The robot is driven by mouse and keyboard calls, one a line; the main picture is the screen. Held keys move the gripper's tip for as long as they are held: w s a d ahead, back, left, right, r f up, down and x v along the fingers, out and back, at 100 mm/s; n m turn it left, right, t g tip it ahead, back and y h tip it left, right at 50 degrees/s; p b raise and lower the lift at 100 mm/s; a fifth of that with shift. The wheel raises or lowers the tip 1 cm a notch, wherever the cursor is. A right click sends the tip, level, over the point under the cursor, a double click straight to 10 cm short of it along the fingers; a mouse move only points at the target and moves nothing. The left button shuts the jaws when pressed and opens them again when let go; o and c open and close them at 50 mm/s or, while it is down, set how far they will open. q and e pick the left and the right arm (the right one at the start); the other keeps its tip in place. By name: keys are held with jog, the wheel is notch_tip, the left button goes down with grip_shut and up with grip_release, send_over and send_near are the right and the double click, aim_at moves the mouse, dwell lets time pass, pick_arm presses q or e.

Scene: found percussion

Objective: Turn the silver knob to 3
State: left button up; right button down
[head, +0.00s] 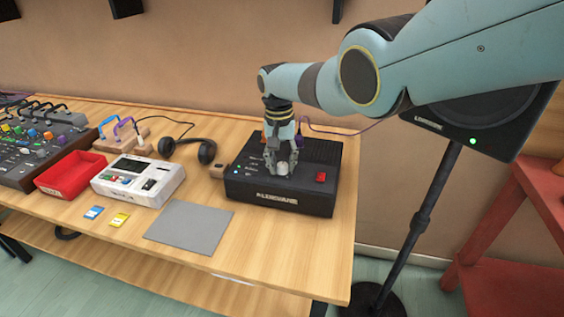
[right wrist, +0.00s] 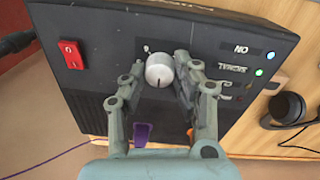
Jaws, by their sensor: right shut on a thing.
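The silver knob (head: 282,168) sits on top of a black amplifier box (head: 320,160) at the right end of the table. In the right wrist view the knob (right wrist: 160,68) is round with a dark pointer mark, and the fingers stand on both sides of it. My right gripper (head: 281,165) comes down from above and is shut on the knob. The scale numbers around the knob are mostly hidden or too small to read. My left gripper is not in view.
A red switch (head: 320,177) sits beside the knob on the box. Headphones (head: 190,150), a white device (head: 138,180), a red tray (head: 70,173) and a mixer (head: 40,145) stand to the left. A grey mat (head: 190,225) lies in front. A speaker (head: 478,120) on a stand is at right.

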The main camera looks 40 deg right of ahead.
aim_at(280, 164)
jog(key=shift+s+a+f+m, duration=0.1)
jog(key=shift+f+m, duration=0.05)
jog(key=shift+m, duration=0.15)
dwell(0.4)
jog(key=c, duration=1)
grip_release()
notch_tip(280, 164, up, 12)
jog(key=shift+w+a, duration=0.15)
jog(key=shift+w, duration=0.15)
